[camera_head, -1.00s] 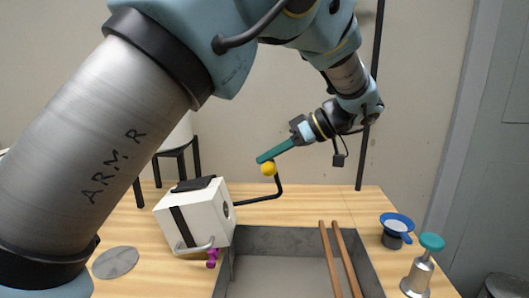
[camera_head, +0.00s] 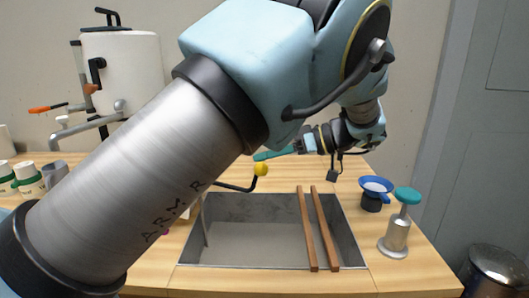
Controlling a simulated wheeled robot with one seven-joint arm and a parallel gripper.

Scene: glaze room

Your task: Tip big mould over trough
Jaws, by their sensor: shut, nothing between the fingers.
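The big mould (camera_head: 195,208) is almost wholly hidden behind my arm; only a pale sliver shows left of the trough. Its black bent rod ends in a yellow ball (camera_head: 261,169). The trough (camera_head: 237,214) is a grey metal basin sunk in the wooden bench, with two wooden bars (camera_head: 316,230) across its right part. My gripper (camera_head: 268,155), with teal fingers, is shut and empty. It points left, just above the yellow ball; I cannot tell whether they touch. The mould's tilt is hidden.
A white tank (camera_head: 122,65) with pipes stands at the back left, beside several small cups (camera_head: 28,178). Right of the trough are a blue funnel-topped pot (camera_head: 375,190) and a teal-knobbed metal tool (camera_head: 397,228). A metal bin (camera_head: 494,270) stands at the lower right.

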